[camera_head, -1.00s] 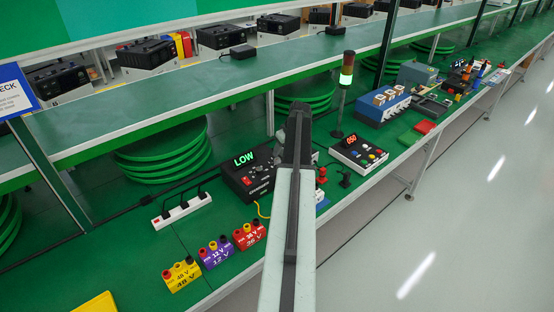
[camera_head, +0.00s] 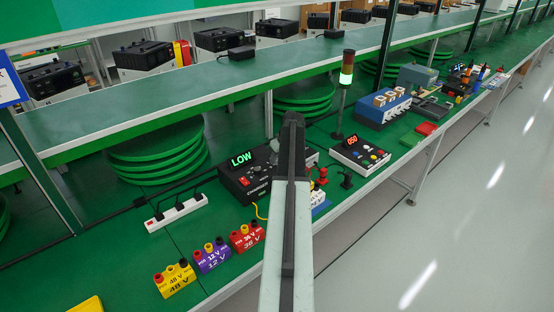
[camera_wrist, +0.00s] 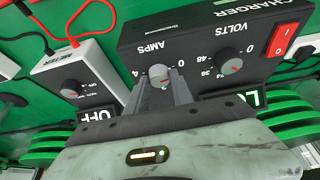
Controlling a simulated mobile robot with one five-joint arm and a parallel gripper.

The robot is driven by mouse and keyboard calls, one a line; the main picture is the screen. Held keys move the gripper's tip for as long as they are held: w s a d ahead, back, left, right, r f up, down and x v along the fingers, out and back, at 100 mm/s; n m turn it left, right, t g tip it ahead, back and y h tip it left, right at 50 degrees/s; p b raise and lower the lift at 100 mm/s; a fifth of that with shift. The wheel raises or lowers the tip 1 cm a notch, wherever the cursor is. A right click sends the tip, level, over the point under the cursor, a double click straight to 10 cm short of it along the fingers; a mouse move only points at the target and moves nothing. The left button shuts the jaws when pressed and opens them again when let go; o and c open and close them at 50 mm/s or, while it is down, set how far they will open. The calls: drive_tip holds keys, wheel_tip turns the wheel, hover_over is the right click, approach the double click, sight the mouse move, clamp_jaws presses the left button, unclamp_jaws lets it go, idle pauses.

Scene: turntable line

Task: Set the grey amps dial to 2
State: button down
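The black charger (camera_head: 246,182) stands on the green bench just left of my arm, its display reading LOW in green. In the wrist view the charger (camera_wrist: 200,42) appears upside down.
A white meter (camera_wrist: 80,72) reading OFF, with red and black leads, stands alongside. Yellow, purple (camera_head: 211,256) and red battery blocks stand at the bench front.

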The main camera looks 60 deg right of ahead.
drive_tip(key=m, duration=0.2)
drive_tip(key=m+g+h, duration=0.1)
drive_tip(key=m, duration=0.1)
drive_tip(key=shift+w+a+m+h, duration=0.1)
drive_tip(key=shift+a+m+h, duration=0.1)
drive_tip(key=shift+m+h, duration=0.15)
drive_tip(key=m+g, duration=0.1)
drive_tip(key=m, duration=0.1)
drive_tip(key=m+h, duration=0.1)
drive_tip(key=m, duration=0.2)
drive_tip(key=shift+w+m+g, duration=0.2)
drive_tip(key=shift+m+g, duration=0.05)
drive_tip(key=shift+g, duration=0.15)
drive_tip(key=m+g, duration=0.1)
drive_tip(key=m, duration=0.3)
drive_tip(key=shift+w+m+g, duration=0.15)
drive_tip(key=shift+m+g, duration=0.15)
drive_tip(key=shift+g, duration=0.1)
drive_tip(key=m+g, duration=0.1)
drive_tip(key=m, duration=0.3)
drive_tip(key=shift+w+m+g, duration=0.15)
drive_tip(key=shift+m+g, duration=0.15)
drive_tip(key=shift+g, duration=0.1)
drive_tip(key=c, duration=1.1)
unclamp_jaws()
